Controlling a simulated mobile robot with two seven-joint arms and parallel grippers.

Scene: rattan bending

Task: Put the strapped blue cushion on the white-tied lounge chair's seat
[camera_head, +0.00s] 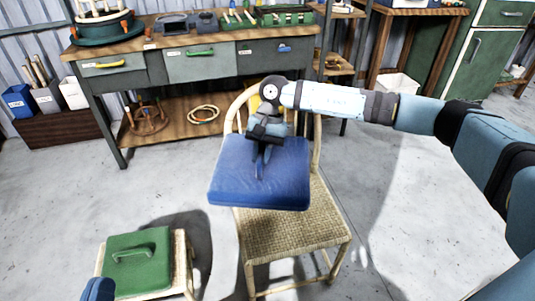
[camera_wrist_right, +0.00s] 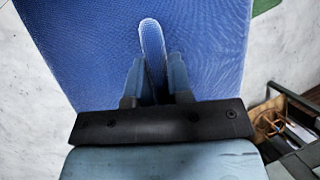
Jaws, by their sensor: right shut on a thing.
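The blue cushion (camera_head: 228,180) hangs roughly level above the seat of a pale rattan chair (camera_head: 285,229). My right gripper (camera_head: 260,168) is shut on the cushion's strap from above. In the right wrist view, the strap (camera_wrist_right: 152,38) on the blue cushion (camera_wrist_right: 210,45) stands between the fingers of my right gripper (camera_wrist_right: 153,82). The cushion hides the rear of the woven seat and much of the chair back. I cannot make out white ties on the chair. A blue tip of my left gripper (camera_head: 97,291) shows at the bottom left edge; its fingers cannot be read.
A green cushion (camera_head: 137,263) with a handle lies on a low rattan stool (camera_head: 181,262) at left. A workbench (camera_head: 150,60) stands behind the chair, with a coil (camera_head: 204,114) on its lower shelf. The floor right of the chair is clear.

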